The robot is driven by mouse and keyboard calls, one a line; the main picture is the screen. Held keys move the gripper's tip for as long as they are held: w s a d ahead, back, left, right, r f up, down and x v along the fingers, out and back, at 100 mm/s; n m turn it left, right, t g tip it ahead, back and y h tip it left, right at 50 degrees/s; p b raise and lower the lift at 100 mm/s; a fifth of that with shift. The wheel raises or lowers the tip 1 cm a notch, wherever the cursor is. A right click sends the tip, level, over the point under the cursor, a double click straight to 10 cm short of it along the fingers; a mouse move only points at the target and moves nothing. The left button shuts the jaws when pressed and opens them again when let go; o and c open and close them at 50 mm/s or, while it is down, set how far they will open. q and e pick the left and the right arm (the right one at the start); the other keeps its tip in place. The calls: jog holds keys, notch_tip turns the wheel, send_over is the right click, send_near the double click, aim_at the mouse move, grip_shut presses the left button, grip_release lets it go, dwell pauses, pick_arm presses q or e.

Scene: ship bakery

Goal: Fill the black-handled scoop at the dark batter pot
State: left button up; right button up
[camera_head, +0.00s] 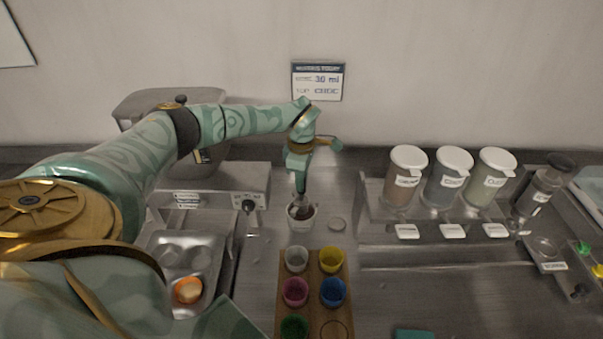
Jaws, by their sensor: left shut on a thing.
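My left gripper (300,184) points down over a small light-coloured pot (293,224) near the middle of the camera_head view. The pot's inside looks dark. The gripper is shut on a slim thing that reaches down into the pot's mouth, which I take to be the black-handled scoop. Its handle is mostly hidden by the fingers and its bowl is hidden inside the pot, so I cannot tell how full it is. My right gripper is not in view.
A round lid or dish (337,224) lies right of the pot. In front stands a wooden rack (313,283) with several coloured cups. A muffin tin (208,262) with one orange-filled cup is at left. Lidded canisters (405,178) stand on a shelf at right.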

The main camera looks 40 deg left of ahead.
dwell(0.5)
pick_arm(q)
notch_tip(320, 180, up, 8)
jog(key=p, duration=0.7)
jog(key=shift+r+p, duration=0.1)
jog(key=shift+p, duration=0.25)
